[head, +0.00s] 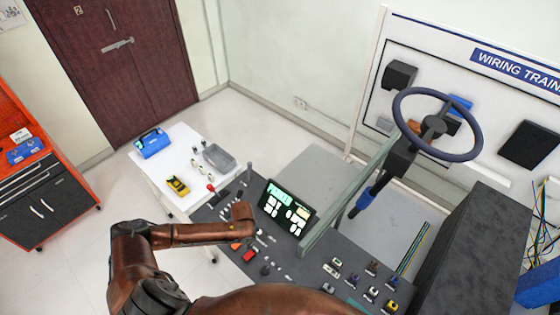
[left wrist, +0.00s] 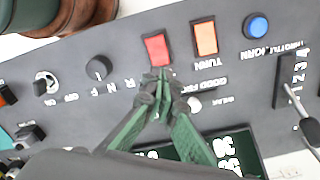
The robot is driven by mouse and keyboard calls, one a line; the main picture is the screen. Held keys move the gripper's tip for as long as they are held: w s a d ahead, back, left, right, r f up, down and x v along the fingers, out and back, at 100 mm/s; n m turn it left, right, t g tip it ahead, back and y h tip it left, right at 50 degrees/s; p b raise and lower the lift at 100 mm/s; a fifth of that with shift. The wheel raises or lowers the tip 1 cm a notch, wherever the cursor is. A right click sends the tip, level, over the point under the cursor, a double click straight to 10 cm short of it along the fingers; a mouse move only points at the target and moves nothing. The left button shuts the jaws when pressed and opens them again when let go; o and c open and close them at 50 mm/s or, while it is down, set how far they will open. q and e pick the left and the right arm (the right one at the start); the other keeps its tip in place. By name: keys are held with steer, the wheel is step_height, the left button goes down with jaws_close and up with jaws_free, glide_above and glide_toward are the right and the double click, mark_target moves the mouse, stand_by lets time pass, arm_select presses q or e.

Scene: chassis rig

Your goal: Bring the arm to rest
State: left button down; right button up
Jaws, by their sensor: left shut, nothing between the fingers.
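My left gripper (left wrist: 163,88) is shut and empty, its green fingers meeting at dark tips over the grey control panel (left wrist: 110,98). The tips appear beside a red rectangular button (left wrist: 158,50); whether they touch the panel I cannot tell. In the head view my copper-coloured left arm (head: 190,234) reaches over the console (head: 222,207) from the left, and its end largely hides the gripper. My right gripper is not in view.
An orange button (left wrist: 204,38), blue button (left wrist: 256,26) and black knob (left wrist: 98,68) surround the gripper. A lit screen (head: 284,207) stands beside the arm. A steering wheel (head: 398,115) rises at right. A white table (head: 166,166) stands beyond the console; a red cabinet (head: 45,205) is left.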

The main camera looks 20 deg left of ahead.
arm_select(q)
steer(key=shift+t+h, duration=0.4)
steer(key=shift+h, duration=0.5)
steer(key=s+d, duration=0.1)
steer(key=d, duration=0.2)
steer(key=s+d, duration=0.1)
steer(key=d, duration=0.6)
steer(key=shift+s+d+r, duration=0.15)
steer(key=shift+s+r, duration=0.25)
steer(key=s+d+r+n+t+h, duration=0.1)
steer(key=s+d+r+n+t, duration=0.1)
steer(key=d+r, duration=0.2)
steer(key=s+a+r+n+y, duration=0.2)
steer(key=s+a+r+n, duration=0.15)
steer(key=s+a, duration=0.3)
steer(key=s+a+r+n+y, duration=0.25)
steer(key=s+a+n, duration=0.2)
steer(key=a, duration=0.35)
step_height(320, 180, down, 40)
steer(key=s+d+m+h+b, duration=0.1)
steer(key=s+m+b, duration=0.1)
steer(key=b, duration=0.9)
steer(key=s+f+g+b, duration=0.1)
steer(key=s+f+b, duration=0.3)
steer(key=s+f, duration=0.6)
steer(key=s+f+b, duration=0.5)
steer(key=s+f, duration=0.4)
steer(key=f, duration=0.8)
steer(key=shift+s+g, duration=0.35)
steer(key=shift+g, duration=0.05)
